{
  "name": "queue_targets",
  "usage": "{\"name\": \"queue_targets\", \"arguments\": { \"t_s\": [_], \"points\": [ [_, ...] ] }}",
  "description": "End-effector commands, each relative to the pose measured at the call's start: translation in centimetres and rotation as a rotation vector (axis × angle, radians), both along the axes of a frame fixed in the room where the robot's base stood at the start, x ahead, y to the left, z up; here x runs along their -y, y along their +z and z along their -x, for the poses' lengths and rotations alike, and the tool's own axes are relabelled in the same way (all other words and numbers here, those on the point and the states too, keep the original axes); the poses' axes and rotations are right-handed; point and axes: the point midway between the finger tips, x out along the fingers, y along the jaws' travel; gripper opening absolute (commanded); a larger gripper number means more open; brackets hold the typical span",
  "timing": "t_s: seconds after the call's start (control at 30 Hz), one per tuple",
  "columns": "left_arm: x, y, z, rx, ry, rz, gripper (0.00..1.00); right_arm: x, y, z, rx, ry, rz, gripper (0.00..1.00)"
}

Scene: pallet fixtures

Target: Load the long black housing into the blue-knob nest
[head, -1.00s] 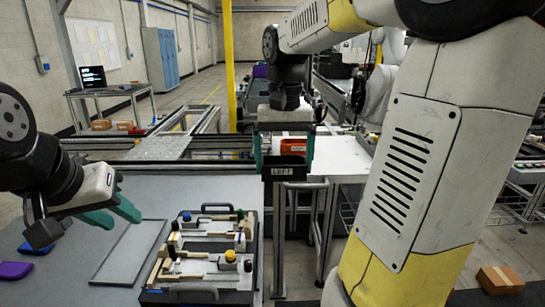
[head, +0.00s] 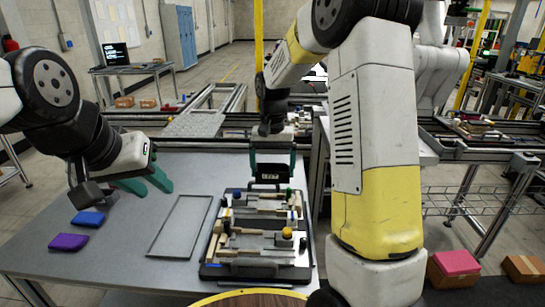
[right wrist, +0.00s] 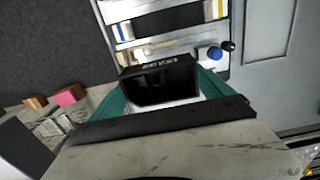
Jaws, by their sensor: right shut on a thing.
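My right gripper (head: 272,166) is shut on the black housing (head: 270,176), a dark box with a pale label. It holds the housing above the far end of the fixture plate (head: 307,258). In the right wrist view the housing (right wrist: 160,84) sits between the teal fingers. The blue knob (head: 237,193) is at the fixture's far left; it also shows in the right wrist view (right wrist: 214,53), beyond the housing. A yellow knob (head: 287,233) marks a nearer nest. My left gripper (head: 146,183) is open and empty, over the table to the left of the fixture.
An empty grey tray (head: 152,253) lies left of the fixture. A blue block (head: 88,218) and a purple block (head: 68,242) lie on the table (head: 115,260) further left. A conveyor frame (head: 205,110) runs behind. A pink-topped box (head: 455,263) stands at the lower right.

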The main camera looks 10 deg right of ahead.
Motion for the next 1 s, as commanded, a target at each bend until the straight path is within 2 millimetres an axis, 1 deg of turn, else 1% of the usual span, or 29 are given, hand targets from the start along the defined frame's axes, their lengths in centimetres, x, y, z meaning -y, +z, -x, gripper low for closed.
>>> {"name": "queue_targets", "arguments": {
  "t_s": [0.27,0.5,0.7,0.83,1.0],
  "points": [
    [0.0,0.0,0.0,0.000,0.000,0.000,0.36,-0.2,-2.0,-0.2,-0.002,0.001,0.001,0.45],
    [0.0,0.0,0.0,0.000,0.000,0.000,0.36,-0.1,-5.1,-0.2,-0.003,0.001,0.000,0.45],
    [0.0,0.0,0.0,0.000,0.000,0.000,0.36,-0.1,-7.1,-0.2,-0.002,0.000,0.001,0.45],
    [0.0,0.0,0.0,0.000,0.000,0.000,0.36,-0.1,-7.8,-0.2,-0.001,0.000,0.000,0.45],
    [0.0,0.0,0.0,0.000,0.000,0.000,0.36,-0.1,-8.1,-0.3,0.000,0.000,0.000,0.45]
  ]
}}
